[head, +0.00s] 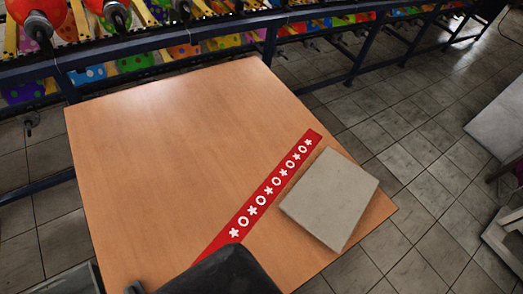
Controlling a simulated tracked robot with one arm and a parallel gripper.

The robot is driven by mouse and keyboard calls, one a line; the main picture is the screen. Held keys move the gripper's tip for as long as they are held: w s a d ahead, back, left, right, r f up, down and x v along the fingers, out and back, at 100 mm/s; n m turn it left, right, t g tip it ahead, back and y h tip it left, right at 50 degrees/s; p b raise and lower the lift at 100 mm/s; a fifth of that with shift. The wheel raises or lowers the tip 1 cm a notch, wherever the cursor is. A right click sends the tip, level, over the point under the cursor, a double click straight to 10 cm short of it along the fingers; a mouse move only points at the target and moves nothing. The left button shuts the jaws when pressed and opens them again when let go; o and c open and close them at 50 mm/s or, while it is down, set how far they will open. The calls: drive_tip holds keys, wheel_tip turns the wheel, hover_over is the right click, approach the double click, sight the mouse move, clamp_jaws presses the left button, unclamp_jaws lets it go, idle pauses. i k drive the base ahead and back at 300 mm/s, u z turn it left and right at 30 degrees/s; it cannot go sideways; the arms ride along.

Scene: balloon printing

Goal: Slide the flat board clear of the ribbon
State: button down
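A flat grey board (329,198) lies on the right part of a wooden table (170,150). A red ribbon (265,194) with white stars and rings runs diagonally across the table, just left of the board. The board's left edge is close to the ribbon's right edge; I cannot tell whether they touch, but the printed shapes show uncovered. The ribbon's lower end is hidden behind a dark part of my arm or gripper (222,272) at the bottom edge. The fingertips do not show clearly.
The left and middle of the table are clear. Behind it runs a dark blue rack (190,38) with colourful printed sheets and red balloons (38,12). Grey tiled floor (430,180) lies to the right, with a pale surface (500,115) at the far right edge.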

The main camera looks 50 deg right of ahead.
sight(329, 200)
drive_tip(key=u, duration=2)
drive_tip(key=k, duration=1.4)
drive_tip(key=z, duration=1.7)
drive_tip(key=i, duration=1)
